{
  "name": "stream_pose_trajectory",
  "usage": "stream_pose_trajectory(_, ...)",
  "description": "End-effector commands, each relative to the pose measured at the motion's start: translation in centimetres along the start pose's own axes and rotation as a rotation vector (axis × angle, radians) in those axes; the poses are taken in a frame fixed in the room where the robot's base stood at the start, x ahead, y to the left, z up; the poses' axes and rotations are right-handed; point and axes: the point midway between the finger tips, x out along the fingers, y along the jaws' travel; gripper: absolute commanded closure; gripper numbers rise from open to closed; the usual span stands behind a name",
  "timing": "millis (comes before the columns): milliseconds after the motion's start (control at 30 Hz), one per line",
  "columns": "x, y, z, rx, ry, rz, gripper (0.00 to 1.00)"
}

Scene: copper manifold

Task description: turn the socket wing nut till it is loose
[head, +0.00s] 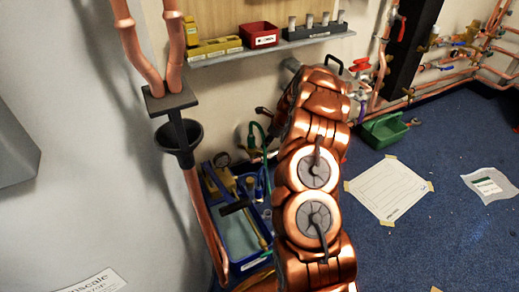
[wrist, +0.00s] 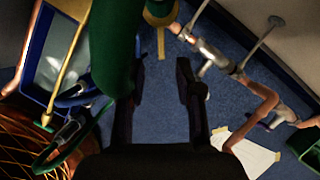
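My gripper (wrist: 162,66) shows in the wrist view as two dark fingers set well apart. Blue floor shows between them, and nothing is held. A pipe run with chrome fittings (wrist: 212,56) lies ahead and right of the fingertips, apart from them. A brass piece (wrist: 160,12) is at the top edge, beyond the fingers. I cannot tell for certain which piece is the socket wing nut. A thick green cylinder (wrist: 115,45) stands beside the left finger. In the head view my copper-coloured arm hides the gripper and part of the wall pipework (head: 362,95).
A blue tool tray (head: 240,235) is on the floor left of my arm, and a green caddy (head: 385,130) is at right. A shelf (head: 225,56) holds a red bin (head: 259,35). A black funnel (head: 180,140) hangs at left. Blue floor is open around a paper sheet (head: 389,189).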

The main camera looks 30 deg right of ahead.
Motion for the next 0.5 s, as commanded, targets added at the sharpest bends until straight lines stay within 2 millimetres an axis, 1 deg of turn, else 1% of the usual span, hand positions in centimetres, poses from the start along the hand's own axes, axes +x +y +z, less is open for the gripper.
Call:
stream_pose_trajectory(200, 2.6, -0.2, -0.6, 0.007, 0.003, 0.001, 0.65)
stream_pose_trajectory(400, 5.6, -0.1, -0.5, 0.005, 0.002, 0.001, 0.65)
stream_pose_trajectory(500, 6.7, -0.1, -0.5, 0.004, 0.002, 0.0, 0.65)
